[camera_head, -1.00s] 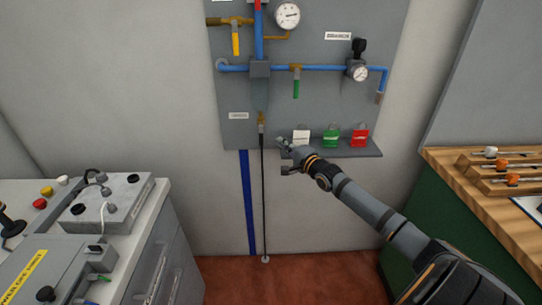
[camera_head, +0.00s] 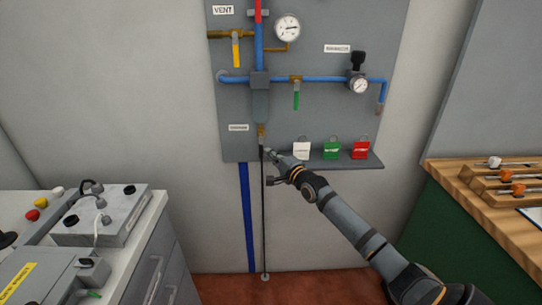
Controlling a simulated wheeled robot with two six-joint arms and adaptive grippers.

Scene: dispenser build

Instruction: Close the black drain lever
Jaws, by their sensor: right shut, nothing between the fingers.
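The drain valve (camera_head: 261,131) is a small brass fitting below the grey filter bowl (camera_head: 260,105), low on the wall panel. A thin black line (camera_head: 264,215) runs from it down to the floor. The black drain lever is small and dark, and I cannot clearly tell its angle. My right gripper (camera_head: 267,152) is shut and empty, with its tips just below and right of the brass fitting. I cannot tell whether it touches the lever. My left gripper is out of view.
A shelf (camera_head: 345,163) right of my gripper carries white (camera_head: 302,150), green (camera_head: 331,150) and red (camera_head: 360,150) tags or locks. Above are a yellow lever (camera_head: 236,48), a green lever (camera_head: 296,100) and gauges. A workbench (camera_head: 480,190) stands right, a grey cabinet left.

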